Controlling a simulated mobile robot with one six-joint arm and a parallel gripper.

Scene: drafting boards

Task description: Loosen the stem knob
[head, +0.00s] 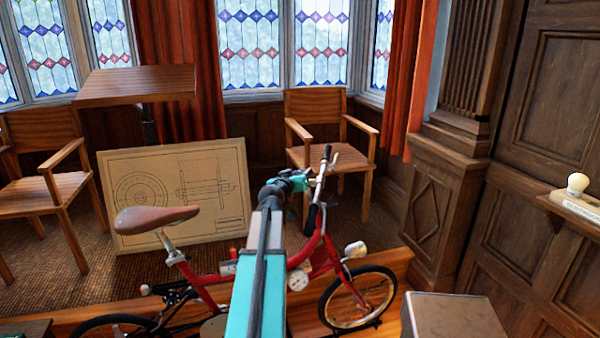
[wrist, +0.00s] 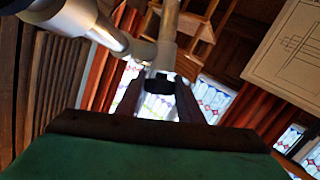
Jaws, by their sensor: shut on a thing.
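A red folding bicycle (head: 322,258) with a brown saddle stands in the middle of the head view. Its handlebar and silver stem (head: 320,185) rise just right of my gripper (head: 303,180). In the wrist view my gripper (wrist: 160,98) has a finger on either side of a small dark stem knob (wrist: 159,84) and is shut on it. The pale stem tube (wrist: 168,30) runs up from the knob, and a thick grey tube (wrist: 85,20) enters from the upper left. In the head view my gripper hides the knob.
A drawing board (head: 178,195) leans behind the bicycle. A wooden armchair (head: 318,125) stands behind the handlebar. A box (head: 453,318) is at the front right, and a wall shelf (head: 575,207) bears a pale knob (head: 578,184). Wood panelling closes the right side.

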